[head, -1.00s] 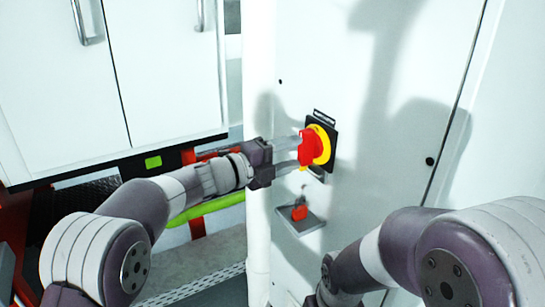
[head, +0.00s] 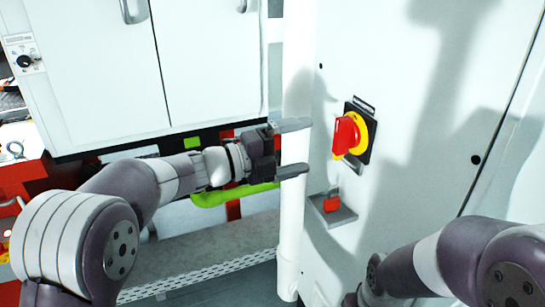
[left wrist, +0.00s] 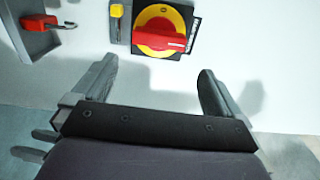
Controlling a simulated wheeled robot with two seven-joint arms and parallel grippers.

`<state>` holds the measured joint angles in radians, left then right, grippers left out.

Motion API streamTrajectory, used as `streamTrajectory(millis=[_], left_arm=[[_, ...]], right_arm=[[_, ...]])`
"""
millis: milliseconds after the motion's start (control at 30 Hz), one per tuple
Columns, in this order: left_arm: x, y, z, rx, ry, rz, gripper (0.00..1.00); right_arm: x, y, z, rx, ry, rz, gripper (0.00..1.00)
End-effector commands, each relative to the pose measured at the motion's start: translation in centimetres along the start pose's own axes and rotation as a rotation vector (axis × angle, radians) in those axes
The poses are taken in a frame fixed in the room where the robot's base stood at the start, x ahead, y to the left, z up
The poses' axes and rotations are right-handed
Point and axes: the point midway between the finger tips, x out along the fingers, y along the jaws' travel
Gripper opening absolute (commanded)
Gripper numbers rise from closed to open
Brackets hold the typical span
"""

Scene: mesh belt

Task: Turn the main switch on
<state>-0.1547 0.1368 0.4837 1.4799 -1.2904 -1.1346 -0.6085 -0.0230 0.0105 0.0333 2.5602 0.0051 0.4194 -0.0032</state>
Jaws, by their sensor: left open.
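The main switch, a red knob (head: 345,136) on a yellow disc (head: 367,134) with a black plate, is mounted on the white cabinet door. In the head view the knob stands upright. It also shows in the left wrist view (left wrist: 158,36), beyond the fingertips. My left gripper (head: 302,148) is open and empty, to the left of the knob and apart from it. Its two fingers also show in the left wrist view (left wrist: 158,80), with nothing between them. My right arm is at the lower right, but its gripper is not visible.
A red padlock (head: 332,201) sits on a small grey bracket (head: 343,216) below the switch. A white vertical post (head: 292,215) stands left of the door, by my left gripper. A white double-door cabinet (head: 205,60) fills the upper left.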

Motion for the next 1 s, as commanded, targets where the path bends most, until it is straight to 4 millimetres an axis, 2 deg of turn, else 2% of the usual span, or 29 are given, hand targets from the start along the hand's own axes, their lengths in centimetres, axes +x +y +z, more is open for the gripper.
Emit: streamTrajectory(millis=[33, 100, 233, 367, 633, 667, 733, 767, 833, 867, 900, 967, 1000], left_arm=[[-1.4, 0.2, 0.2, -0.001, -0.007, 0.001, 1.0], [-2.9, 0.3, 0.2, -0.003, -0.007, 0.003, 1.0], [-4.8, 0.4, 0.2, -0.005, -0.007, 0.004, 1.0], [-5.5, 0.4, 0.2, -0.006, -0.007, 0.005, 1.0], [-5.5, 0.5, 0.2, -0.016, -0.008, 0.006, 1.0], [-5.5, 0.7, 0.5, -0.033, -0.022, 0.016, 1.0], [-5.7, 1.6, 2.7, -0.111, -0.138, 0.041, 1.0], [-6.2, 2.6, 4.2, -0.181, -0.225, 0.053, 1.0], [-8.8, 5.9, 7.9, -0.427, -0.513, 0.076, 1.0], [-10.7, 7.9, 9.1, -0.559, -0.657, 0.086, 1.0], [-13.5, 10.7, 9.8, -0.736, -0.844, 0.098, 1.0], [-17.8, 14.8, 9.1, -0.979, -1.091, 0.12, 1.0], [-20.3, 17.3, 7.7, -1.123, -1.23, 0.135, 1.0]], right_arm=[[0.3, 0.0, 0.0, 0.0, 0.0, 0.0, 0.51], [0.4, 0.0, 0.0, 0.0, 0.0, 0.0, 0.51], [0.5, 0.0, 0.0, 0.0, 0.0, 0.0, 0.51], [0.5, 0.0, 0.1, 0.0, 0.0, 0.0, 0.51], [0.5, 0.0, 0.1, 0.0, 0.0, 0.0, 0.51], [0.5, 0.0, 0.1, 0.0, 0.0, 0.0, 0.51], [0.5, 0.0, 0.1, 0.0, 0.0, 0.0, 0.51], [0.5, 0.0, 0.1, 0.0, 0.0, 0.0, 0.51], [0.5, 0.0, 0.1, 0.0, 0.0, 0.0, 0.51], [0.5, 0.0, 0.1, 0.0, 0.0, 0.0, 0.51], [0.5, 0.0, 0.1, 0.0, 0.0, 0.0, 0.51], [0.5, 0.0, 0.1, 0.0, 0.0, 0.0, 0.51], [0.5, 0.0, 0.1, 0.0, 0.0, 0.0, 0.51]])
